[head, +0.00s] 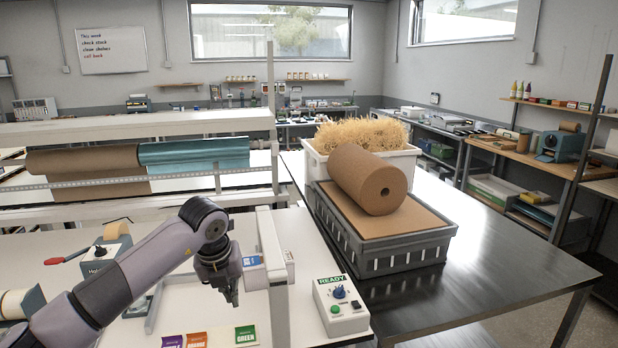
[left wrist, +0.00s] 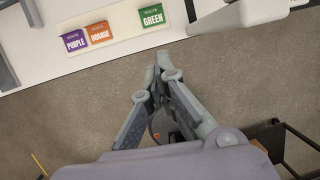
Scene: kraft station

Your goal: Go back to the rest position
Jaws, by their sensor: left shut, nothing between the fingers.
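My left arm comes in from the lower left in the head view and bends down at the elbow. My left gripper (head: 232,296) hangs pointing down over the white table, left of the control box. It is shut and empty. In the left wrist view the left gripper's fingertips (left wrist: 160,62) meet, with the grey floor behind them and the table edge just beyond. My right gripper is in neither view.
A control box (head: 341,306) with a READY sign, blue knob and buttons stands close right of the gripper. Purple, orange and green route cards (left wrist: 151,15) lie along the table's edge. A grey crate (head: 400,250) bearing a brown roll (head: 362,178) stands on the metal table (head: 500,270).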

